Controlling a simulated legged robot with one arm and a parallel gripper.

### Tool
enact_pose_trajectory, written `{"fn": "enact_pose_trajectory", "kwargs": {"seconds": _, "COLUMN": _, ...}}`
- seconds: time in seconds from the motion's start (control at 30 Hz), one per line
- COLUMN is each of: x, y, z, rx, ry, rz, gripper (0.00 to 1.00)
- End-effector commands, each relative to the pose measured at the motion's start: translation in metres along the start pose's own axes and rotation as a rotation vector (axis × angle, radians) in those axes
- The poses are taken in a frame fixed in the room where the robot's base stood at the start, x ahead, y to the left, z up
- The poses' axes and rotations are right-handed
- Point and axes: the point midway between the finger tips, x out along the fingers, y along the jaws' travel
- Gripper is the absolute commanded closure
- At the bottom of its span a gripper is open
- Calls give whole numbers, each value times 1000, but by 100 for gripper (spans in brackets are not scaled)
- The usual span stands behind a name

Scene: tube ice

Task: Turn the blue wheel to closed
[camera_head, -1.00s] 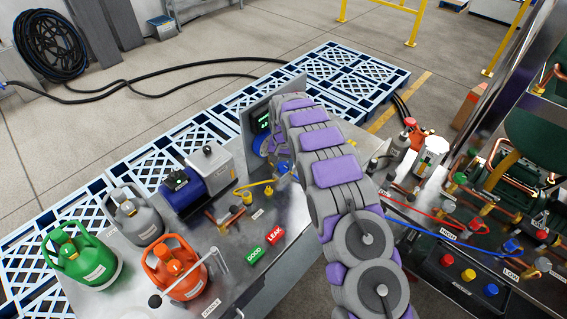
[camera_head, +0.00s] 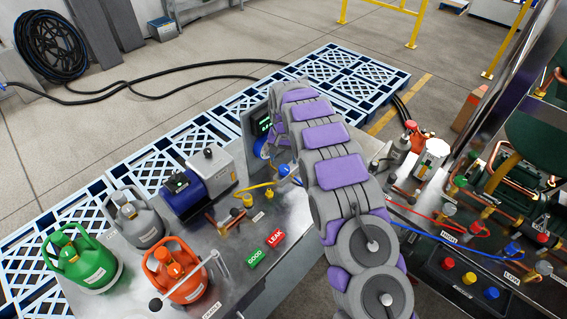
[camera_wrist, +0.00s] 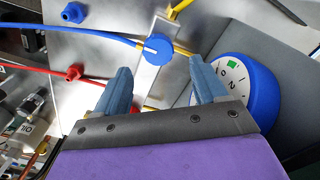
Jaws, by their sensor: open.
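The blue wheel (camera_wrist: 155,49) is a small round knob with a pale stripe, on a metal block in the wrist view. My gripper (camera_wrist: 160,66) is open, its two blue-grey fingers apart and empty. The wheel lies just beyond the fingertips, between them in the picture; contact cannot be told. A blue hose (camera_wrist: 70,31) and a yellow hose (camera_wrist: 205,35) run to the block. In the head view my arm mostly hides this area, and I cannot clearly make out the wheel there.
A blue-rimmed gauge (camera_wrist: 262,92) stands close beside the right finger. A red hose (camera_wrist: 45,70) runs on the left. In the head view, a blue pump (camera_head: 184,194) and several gas cylinders, including an orange one (camera_head: 175,278), stand on the metal bench left of my arm.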

Motion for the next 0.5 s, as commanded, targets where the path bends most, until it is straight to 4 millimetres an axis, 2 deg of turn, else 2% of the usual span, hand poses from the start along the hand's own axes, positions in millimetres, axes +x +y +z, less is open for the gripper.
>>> {"fn": "enact_pose_trajectory", "kwargs": {"seconds": 0.03, "x": -14, "y": 0, "z": -1, "rx": 0, "ry": 3, "rz": -1, "gripper": 29}}
{"fn": "enact_pose_trajectory", "kwargs": {"seconds": 0.3, "x": -72, "y": -2, "z": -1, "rx": 0, "ry": 2, "rz": 0, "gripper": 29}}
{"fn": "enact_pose_trajectory", "kwargs": {"seconds": 0.5, "x": -104, "y": -2, "z": -1, "rx": 0, "ry": 0, "rz": 1, "gripper": 29}}
